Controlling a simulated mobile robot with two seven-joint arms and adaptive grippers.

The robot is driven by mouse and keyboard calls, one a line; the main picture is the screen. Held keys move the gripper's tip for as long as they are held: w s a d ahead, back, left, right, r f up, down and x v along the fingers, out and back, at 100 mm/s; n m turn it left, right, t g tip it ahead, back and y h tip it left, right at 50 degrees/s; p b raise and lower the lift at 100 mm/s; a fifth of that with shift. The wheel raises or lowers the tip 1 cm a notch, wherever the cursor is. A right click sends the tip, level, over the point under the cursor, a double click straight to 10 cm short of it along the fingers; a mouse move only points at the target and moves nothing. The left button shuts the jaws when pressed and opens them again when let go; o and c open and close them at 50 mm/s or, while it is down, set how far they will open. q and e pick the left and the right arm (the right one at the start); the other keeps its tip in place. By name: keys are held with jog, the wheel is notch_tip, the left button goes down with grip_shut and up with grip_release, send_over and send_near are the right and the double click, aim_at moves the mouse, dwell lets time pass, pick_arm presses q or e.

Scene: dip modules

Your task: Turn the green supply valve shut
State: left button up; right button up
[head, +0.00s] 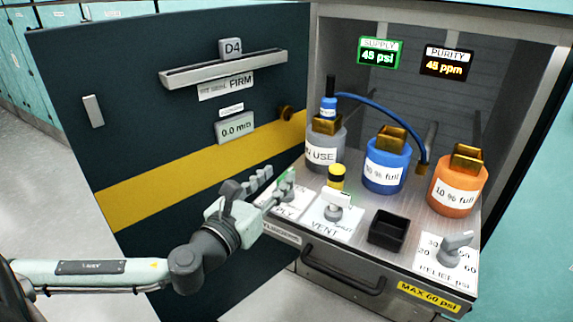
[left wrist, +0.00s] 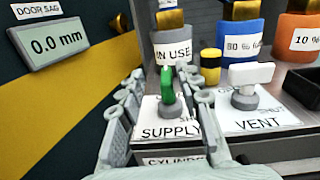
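The green supply valve (left wrist: 168,86) stands on a white plate marked SUPPLY (left wrist: 165,125) in the left wrist view. Its green handle stands upright between the two fingers of my left gripper (left wrist: 164,80). The fingers are apart, with a visible gap on each side of the handle. In the head view my left gripper (head: 274,182) reaches in from the left over the supply plate (head: 287,203) and mostly hides the valve. My right gripper is in neither view.
The white-handled VENT valve (head: 335,203) is just right of the supply valve. A black tray (head: 388,230) and the relief knob (head: 456,249) are further right. Grey, blue (head: 386,170) and orange (head: 458,190) cylinders stand behind. The open dark door (head: 180,135) is on the left.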

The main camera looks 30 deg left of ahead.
pick_arm(q)
jog(key=shift+s+d+f+m+h, duration=0.1)
jog(key=shift+d+f+m+h, duration=0.2)
jog(key=shift+m, duration=0.3)
jog(key=w, duration=0.7)
jog(key=shift+w, duration=0.3)
grip_shut()
